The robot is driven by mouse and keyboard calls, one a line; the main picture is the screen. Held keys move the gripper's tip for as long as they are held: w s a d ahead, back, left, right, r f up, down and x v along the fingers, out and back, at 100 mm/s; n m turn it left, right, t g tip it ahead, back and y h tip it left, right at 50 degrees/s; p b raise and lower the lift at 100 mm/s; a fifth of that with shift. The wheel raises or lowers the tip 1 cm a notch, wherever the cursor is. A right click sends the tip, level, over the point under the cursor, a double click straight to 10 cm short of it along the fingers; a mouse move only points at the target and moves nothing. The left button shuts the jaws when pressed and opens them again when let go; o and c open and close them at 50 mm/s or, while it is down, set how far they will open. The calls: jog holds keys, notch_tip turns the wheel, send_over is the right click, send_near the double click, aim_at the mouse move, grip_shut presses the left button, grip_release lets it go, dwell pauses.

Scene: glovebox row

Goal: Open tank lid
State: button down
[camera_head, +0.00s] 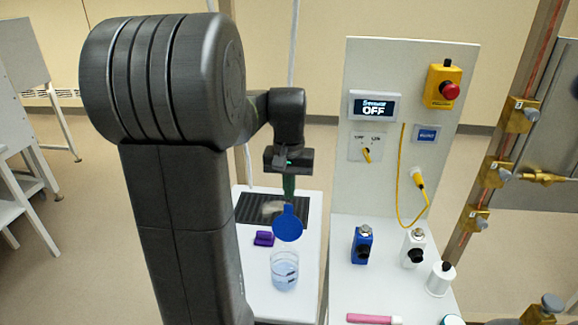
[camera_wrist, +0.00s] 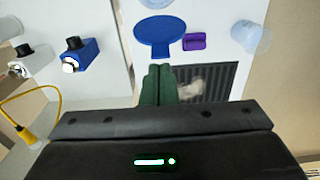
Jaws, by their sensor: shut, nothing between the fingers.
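A blue round lid (camera_head: 287,226) with a short tab shows beyond the rim of a clear tank (camera_head: 284,272) with pale liquid. I cannot tell whether lid and tank are joined. In the wrist view the lid (camera_wrist: 160,30) lies just ahead of my fingers, its tab pointing toward them. The tank's rim (camera_wrist: 155,3) is cut off at the top edge. My gripper (camera_head: 289,190) has green fingers pressed together, with nothing between them. In the wrist view its fingertips (camera_wrist: 160,70) are close to the tab; contact cannot be told.
A purple block (camera_head: 264,238) sits beside the lid. A dark ribbed mat (camera_wrist: 220,80) with a pale object (camera_wrist: 190,90) lies below my fingers.

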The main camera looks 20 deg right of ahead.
notch_tip(320, 180, up, 12)
send_over(288, 223)
jog(key=w, duration=0.1)
jog(key=shift+w+d+r, duration=0.1)
jog(key=shift+w+d, duration=0.1)
jog(key=shift+d, duration=0.25)
notch_tip(288, 223, down, 15)
jog(key=shift+w+b, duration=0.1)
jog(key=shift+b, duration=0.4)
